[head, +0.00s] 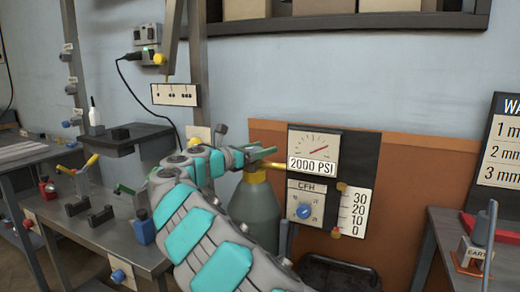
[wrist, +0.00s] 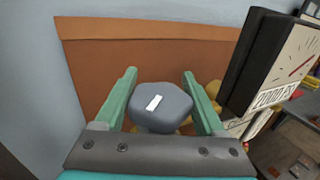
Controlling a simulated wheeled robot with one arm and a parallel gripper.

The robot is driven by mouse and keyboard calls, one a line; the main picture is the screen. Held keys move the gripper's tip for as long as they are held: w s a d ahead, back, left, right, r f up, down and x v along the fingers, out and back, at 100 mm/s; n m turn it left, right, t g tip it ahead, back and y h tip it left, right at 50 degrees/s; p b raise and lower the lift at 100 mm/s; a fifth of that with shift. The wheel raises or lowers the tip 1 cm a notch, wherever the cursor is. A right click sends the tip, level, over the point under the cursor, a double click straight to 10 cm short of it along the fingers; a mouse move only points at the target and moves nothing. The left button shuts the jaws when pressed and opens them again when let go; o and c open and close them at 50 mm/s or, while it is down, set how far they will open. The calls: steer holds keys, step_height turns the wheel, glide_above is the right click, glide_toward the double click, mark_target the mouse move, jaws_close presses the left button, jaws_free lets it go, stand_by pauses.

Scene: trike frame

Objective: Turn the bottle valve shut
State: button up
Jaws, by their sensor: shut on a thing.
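The bottle valve (wrist: 172,108) is a grey, rounded, lobed knob with a white mark on its top, seen from above in the wrist view. My gripper (wrist: 160,74) has its two green fingers on either side of the knob and is shut on it. In the head view my gripper (head: 262,156) is at the top of the grey-green bottle (head: 257,208). There the knob is largely hidden by the fingers, and my arm covers part of the bottle. The gauge (head: 316,150) beside the bottle has a red needle and reads "2000 PSI".
A flow panel (head: 304,205) with a blue dial and a 0–30 scale (head: 354,210) sits under the gauge. An orange-brown board (head: 418,170) stands behind. A steel bench (head: 95,235) with clamps is at left, and another table (head: 460,222) at right.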

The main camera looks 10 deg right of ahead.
steer(key=shift+s+d+f+m+g+h, duration=0.15)
steer(key=shift+m+g+h, duration=0.35)
steer(key=shift+m+g, duration=0.5)
steer(key=shift+s+a+m+g+h, duration=0.15)
steer(key=shift+m+g+h, duration=0.4)
steer(key=shift+g, duration=0.75)
steer(key=shift+s+d+m+g, duration=0.15)
steer(key=shift+m+g, duration=0.3)
steer(key=shift+g, duration=0.15)
steer(key=shift+s+d+m+g+h, duration=0.15)
steer(key=shift+m+g+h, duration=0.1)
steer(key=shift+m+g, duration=0.4)
steer(key=o, duration=1.3)
steer(key=shift+o, duration=0.2)
steer(key=shift+r, duration=0.2)
